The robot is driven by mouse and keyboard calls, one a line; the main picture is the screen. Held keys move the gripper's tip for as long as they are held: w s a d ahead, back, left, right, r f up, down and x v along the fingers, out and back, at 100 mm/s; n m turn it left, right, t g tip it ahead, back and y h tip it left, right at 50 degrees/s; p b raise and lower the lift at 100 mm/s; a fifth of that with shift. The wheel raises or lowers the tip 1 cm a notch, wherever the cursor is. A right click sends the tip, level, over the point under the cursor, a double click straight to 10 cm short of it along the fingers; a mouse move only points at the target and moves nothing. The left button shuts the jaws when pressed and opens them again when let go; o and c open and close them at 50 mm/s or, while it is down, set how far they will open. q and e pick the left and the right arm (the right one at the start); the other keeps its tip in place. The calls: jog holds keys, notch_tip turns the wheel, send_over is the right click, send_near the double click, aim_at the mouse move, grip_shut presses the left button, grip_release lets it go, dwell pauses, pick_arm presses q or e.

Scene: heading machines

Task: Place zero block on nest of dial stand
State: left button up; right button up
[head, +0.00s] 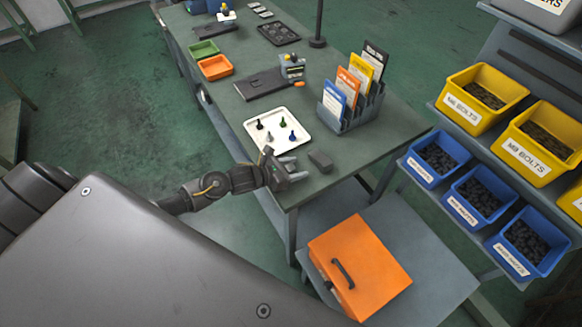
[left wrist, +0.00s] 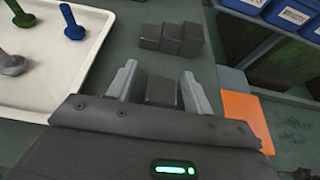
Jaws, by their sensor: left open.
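A dark grey stepped block (head: 320,160), which looks like the zero block, lies on the bench near its front right edge. It also shows in the left wrist view (left wrist: 170,39), past the fingertips. My left gripper (head: 296,168) is open just left of the block and apart from it. In the left wrist view its two fingers (left wrist: 159,74) stand apart. A small dark block shape shows between them; I cannot tell if it is part of the gripper. A small device with a yellow top (head: 292,66) stands further back; I cannot tell if it is the dial stand. My right gripper is not in view.
A white tray (head: 250,130) with several coloured pegs lies beside my gripper. A rack of cards (head: 340,120) stands behind the block. A post on a round base (head: 318,42) is further back. An orange box (head: 385,257) sits lower, beyond the bench edge. Bins (head: 470,118) are at right.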

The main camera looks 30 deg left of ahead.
pick_arm(q)
jog(key=shift+w+d, duration=0.1)
jog(key=shift+w, duration=0.05)
jog(key=c, duration=0.4)
grip_shut()
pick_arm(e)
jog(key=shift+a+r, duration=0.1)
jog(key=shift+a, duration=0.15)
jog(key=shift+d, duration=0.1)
